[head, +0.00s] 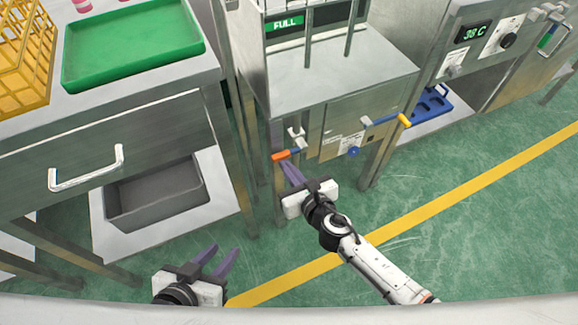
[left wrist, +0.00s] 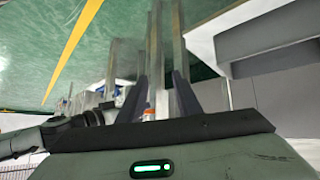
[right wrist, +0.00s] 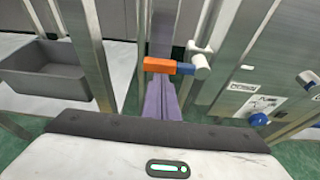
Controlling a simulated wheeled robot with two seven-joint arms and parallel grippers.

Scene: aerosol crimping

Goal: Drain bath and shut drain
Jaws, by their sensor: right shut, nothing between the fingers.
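The steel bath unit (head: 330,88) has a green display reading FULL (head: 285,24). Low on its front, an orange-tipped valve handle (head: 281,155) points left from a pale valve body (head: 297,137). A yellow-tipped handle (head: 404,120) sits to its right, with a blue knob (head: 353,152) between them. My right gripper (head: 290,172) is shut and empty at the orange handle. In the right wrist view the orange handle (right wrist: 160,66) crosses in front of the purple fingers (right wrist: 165,95); contact is unclear. My left gripper (head: 217,258) is open and empty, low at the front.
A steel table with a green tray (head: 135,45), a yellow wire rack (head: 22,55) and a drawer handle (head: 88,168) stands left. A grey bin (head: 157,190) sits on its lower shelf. A unit reading 38 C (head: 475,33) stands right. The green floor in front is clear.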

